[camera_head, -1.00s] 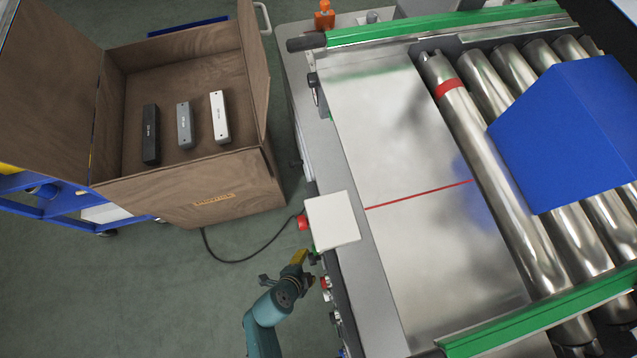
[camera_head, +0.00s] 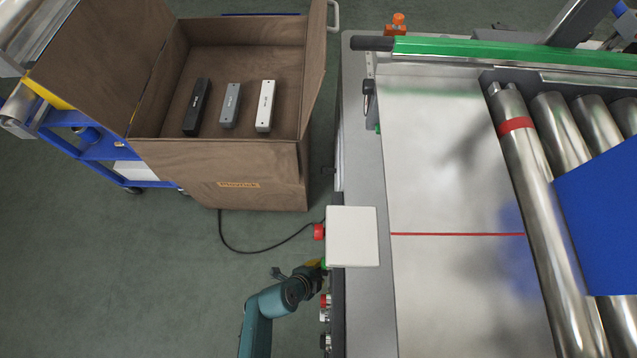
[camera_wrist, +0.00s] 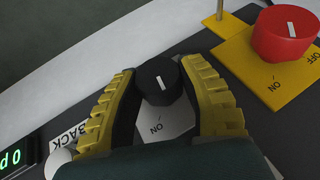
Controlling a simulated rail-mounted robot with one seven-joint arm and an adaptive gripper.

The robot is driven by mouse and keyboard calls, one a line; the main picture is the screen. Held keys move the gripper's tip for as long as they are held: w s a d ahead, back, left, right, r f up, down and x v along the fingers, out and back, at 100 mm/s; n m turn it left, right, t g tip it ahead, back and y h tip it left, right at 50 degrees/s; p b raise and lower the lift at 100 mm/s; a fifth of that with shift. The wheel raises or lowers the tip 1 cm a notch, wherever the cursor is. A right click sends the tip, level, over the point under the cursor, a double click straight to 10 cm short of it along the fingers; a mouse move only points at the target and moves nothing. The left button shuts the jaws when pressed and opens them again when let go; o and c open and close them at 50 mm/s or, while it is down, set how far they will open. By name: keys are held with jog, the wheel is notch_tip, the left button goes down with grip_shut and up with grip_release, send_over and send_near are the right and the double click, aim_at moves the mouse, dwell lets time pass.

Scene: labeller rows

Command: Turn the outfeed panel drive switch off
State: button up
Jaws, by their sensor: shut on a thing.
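In the wrist view, a black rotary knob (camera_wrist: 158,80) with a white pointer mark sits between the two yellow ribbed fingers of my gripper (camera_wrist: 160,92). The fingers are shut on its sides. Its light grey plate (camera_wrist: 170,121) shows the word ON below the knob; any OFF mark is hidden. The pointer runs roughly up and down in the picture. In the head view, my gripper (camera_head: 316,264) is at the panel's side, by the lower left corner of a white box (camera_head: 352,236), and the knob is hidden there.
A red knob (camera_wrist: 284,36) on a yellow ON/OFF plate (camera_wrist: 264,70) is close on the right, beside a brass post (camera_wrist: 219,10). A green display (camera_wrist: 12,159) is at lower left. A red button (camera_head: 319,231) and other panel controls (camera_head: 325,301) flank my gripper. A brown crate (camera_head: 240,185) stands behind.

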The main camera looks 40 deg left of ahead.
jog(key=shift+p, duration=0.3)
jog(key=shift+r+g+h+p, duration=0.15)
jog(key=shift+g+h+p, duration=0.45)
jog(key=shift+g+p, duration=0.25)
jog(key=shift+w+f+n+g+h, duration=0.15)
jog(key=shift+n+g+h, duration=0.25)
jog(key=shift+g+h, duration=0.45)
jog(key=g+h+b, duration=0.1)
jog(key=g+b, duration=0.1)
jog(key=shift+a+f+n+g+h, duration=0.1)
jog(key=shift+f+n+g+h, duration=0.15)
jog(key=shift+n+g+h, duration=0.15)
jog(key=shift+g+h+b, duration=0.65)
jog(key=shift+g+b, duration=0.05)
jog(key=shift+b, duration=0.45)
jog(key=shift+r+n, duration=0.1)
jog(key=shift+n, duration=0.2)
jog(key=o, duration=1.2)
jog(key=shift+c, duration=0.2)
jog(key=shift+r, duration=0.1)
